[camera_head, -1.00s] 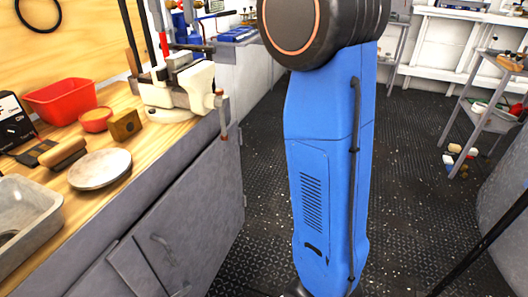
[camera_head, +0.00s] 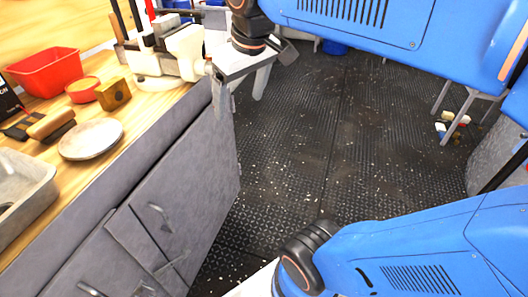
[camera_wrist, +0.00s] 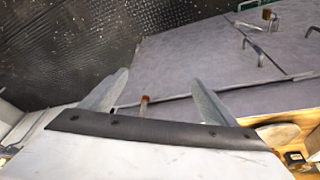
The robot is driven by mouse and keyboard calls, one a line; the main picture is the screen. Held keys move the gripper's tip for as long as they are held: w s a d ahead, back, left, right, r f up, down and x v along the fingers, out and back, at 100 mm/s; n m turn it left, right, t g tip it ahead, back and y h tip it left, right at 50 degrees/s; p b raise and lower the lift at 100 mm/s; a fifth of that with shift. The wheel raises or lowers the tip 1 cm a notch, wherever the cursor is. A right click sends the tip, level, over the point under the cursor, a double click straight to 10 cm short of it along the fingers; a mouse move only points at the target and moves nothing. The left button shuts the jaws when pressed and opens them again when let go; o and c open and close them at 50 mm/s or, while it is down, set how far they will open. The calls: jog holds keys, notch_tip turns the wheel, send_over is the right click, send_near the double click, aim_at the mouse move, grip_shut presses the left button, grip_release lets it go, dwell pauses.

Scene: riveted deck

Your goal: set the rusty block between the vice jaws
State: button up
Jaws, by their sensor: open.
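The rusty block (camera_head: 115,93), a small brown-gold cube with a dark spot on its front, sits on the wooden bench beside the orange-red bowl. The vice (camera_head: 183,50), cream with grey jaws, stands on the bench behind and right of the block, and no block shows between its jaws. My gripper (camera_head: 240,99) is open and empty, just right of the vice and past the bench's front edge, pointing down.
On the bench are a red bin (camera_head: 43,74), an orange-red bowl (camera_head: 83,91), a wooden-handled brush (camera_head: 51,124), a pale plate (camera_head: 91,139) and a grey tray (camera_head: 28,192). Grey cabinet fronts (camera_head: 178,165) drop below. The dark floor (camera_head: 290,150) is open to the right.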

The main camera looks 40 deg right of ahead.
jog(key=s+f+m, duration=0.1)
jog(key=s+f, duration=0.3)
jog(key=f, duration=0.2)
jog(key=s+f+t, duration=0.1)
jog(key=s+f, duration=0.3)
jog(key=f, duration=0.3)
jog(key=shift+s+d+m, duration=0.15)
jog(key=shift+d+m, duration=0.25)
jog(key=shift+d, duration=0.05)
jog(key=shift+r, duration=0.1)
